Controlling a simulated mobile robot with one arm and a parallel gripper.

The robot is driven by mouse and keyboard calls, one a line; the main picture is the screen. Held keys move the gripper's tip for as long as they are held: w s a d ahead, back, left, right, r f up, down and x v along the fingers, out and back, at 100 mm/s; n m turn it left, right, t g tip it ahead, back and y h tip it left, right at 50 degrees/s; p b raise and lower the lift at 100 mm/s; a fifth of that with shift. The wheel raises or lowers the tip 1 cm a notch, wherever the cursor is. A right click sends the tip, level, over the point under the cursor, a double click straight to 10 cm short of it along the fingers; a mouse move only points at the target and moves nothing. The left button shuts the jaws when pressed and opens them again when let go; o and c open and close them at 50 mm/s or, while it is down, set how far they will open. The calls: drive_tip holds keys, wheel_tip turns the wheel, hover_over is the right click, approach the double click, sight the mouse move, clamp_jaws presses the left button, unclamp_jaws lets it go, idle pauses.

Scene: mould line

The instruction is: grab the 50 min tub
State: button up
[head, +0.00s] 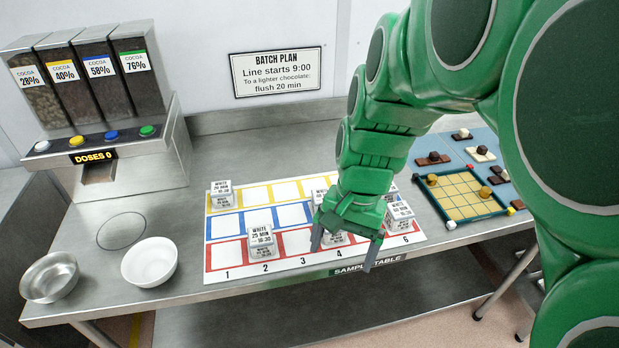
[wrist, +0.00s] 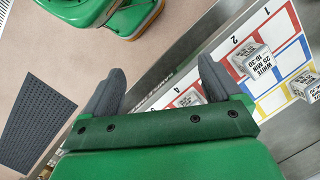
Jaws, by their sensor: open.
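Several white tubs with printed labels stand on the numbered board (head: 284,263). The tub in column 2, red row (head: 262,241), reads WHITE 25 MIN; it also shows in the wrist view (wrist: 253,62). Other tubs stand at the back left (head: 221,194), near column 6 (head: 399,217) and partly behind my arm (head: 319,192). I cannot read 50 MIN on any label. My gripper (head: 345,250) is open and empty above the board's front edge near columns 4 and 5. A tub (head: 334,238) shows partly behind it. In the wrist view my gripper (wrist: 158,82) has its fingers spread.
A white bowl (head: 149,262) and a metal bowl (head: 49,277) stand at the left, below the cocoa dispenser (head: 125,150). A framed yellow game board (head: 460,195) lies right of my arm. The tabletop behind the numbered board is bare.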

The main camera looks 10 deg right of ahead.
drive_tip(key=w+d+f+m+t+y, duration=0.1)
drive_tip(key=w+d+f+m, duration=0.2)
drive_tip(key=w+m, duration=0.4)
drive_tip(key=w+d+f+m+t+y, duration=0.1)
drive_tip(key=w+d+f+m, duration=0.25)
drive_tip(key=w, duration=0.55)
drive_tip(key=shift+m, duration=0.35)
drive_tip(key=shift+x, duration=3.7)
drive_tip(key=shift+a, duration=0.15)
drive_tip(key=c, duration=1.1)
drive_tip(key=shift+r, duration=0.1)
